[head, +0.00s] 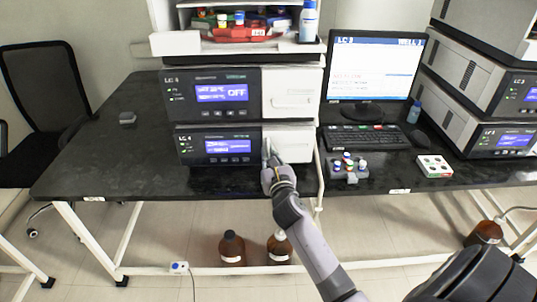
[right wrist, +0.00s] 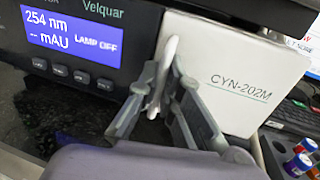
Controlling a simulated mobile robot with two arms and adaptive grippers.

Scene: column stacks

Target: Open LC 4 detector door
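The LC 4 detector (head: 218,146) is the lower unit of the left stack. It has a black front, and its blue screen (right wrist: 72,35) reads 254 nm and LAMP OFF. Its door (head: 290,142) is the white panel on the right of the front, marked CYN-202M in the right wrist view (right wrist: 240,88). The door looks closed or nearly so. A slim white upright handle (right wrist: 163,75) is at the door's left edge. My right gripper (right wrist: 165,90) has its fingers on either side of the handle and looks closed on it. It also shows in the head view (head: 270,160). My left gripper is out of view.
Another LC 4 unit (head: 212,93), showing OFF, sits directly above. A monitor (head: 373,68), a keyboard (head: 364,138) and a grey vial rack (head: 344,171) stand to the right. The black bench (head: 105,155) is mostly clear on the left. Brown bottles (head: 231,250) stand on the floor below.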

